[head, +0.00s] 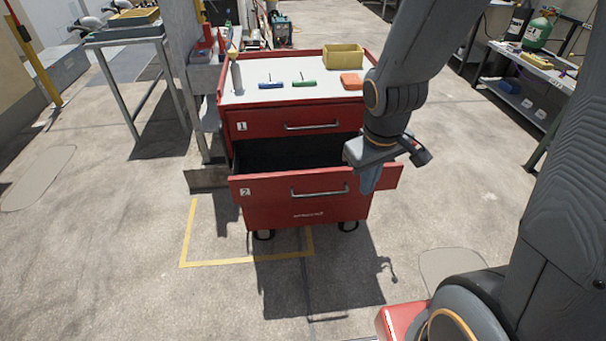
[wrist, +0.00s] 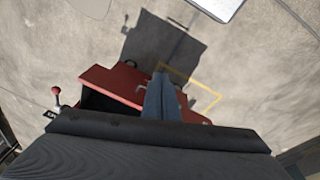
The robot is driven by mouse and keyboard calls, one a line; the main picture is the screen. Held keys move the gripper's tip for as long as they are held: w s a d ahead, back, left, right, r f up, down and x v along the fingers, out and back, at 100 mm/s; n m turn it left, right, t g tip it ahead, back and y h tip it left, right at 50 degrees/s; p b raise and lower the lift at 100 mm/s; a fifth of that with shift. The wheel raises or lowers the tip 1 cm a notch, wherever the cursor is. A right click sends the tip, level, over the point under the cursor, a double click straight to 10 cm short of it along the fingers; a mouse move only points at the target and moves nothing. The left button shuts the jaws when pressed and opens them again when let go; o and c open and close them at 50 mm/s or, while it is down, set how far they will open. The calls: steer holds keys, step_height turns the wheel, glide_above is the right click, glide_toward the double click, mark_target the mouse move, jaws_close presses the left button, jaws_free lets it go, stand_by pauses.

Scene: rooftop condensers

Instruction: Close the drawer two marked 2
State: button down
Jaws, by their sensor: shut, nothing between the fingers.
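Drawer two (head: 270,188), marked with a white 2 label (head: 245,192), is pulled out of the red tool cart and its dark inside shows. Its bar handle (head: 320,191) is on the front. Drawer one (head: 265,124), marked 1, is closed above it. My gripper (head: 371,180) is shut and empty. It points down at the right part of drawer two's front and hides a bit of it; I cannot tell whether it touches. In the wrist view the shut fingers (wrist: 160,97) overlap the red drawer front (wrist: 120,88).
The cart top (head: 250,91) holds a yellow bin (head: 344,56), an orange block (head: 351,81), a blue and a green tool, and a bottle. A metal post stands left of the cart. A bench (head: 540,75) is at the right. The floor in front is clear.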

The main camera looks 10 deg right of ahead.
steer(key=w+a+f+n+t+y+p, duration=0.25)
steer(key=w+a+f+n, duration=0.2)
steer(key=w+n, duration=0.3)
steer(key=n+t+y+p, duration=0.1)
steer(key=n+y+p, duration=0.2)
steer(key=n, duration=0.2)
glide_toward(286, 183)
steer(key=a+f, duration=0.1)
steer(key=f, duration=0.2)
steer(key=shift+w+a, duration=0.2)
steer(key=shift+a, duration=0.2)
steer(key=shift+w+p, duration=0.35)
steer(key=shift+w, duration=0.4)
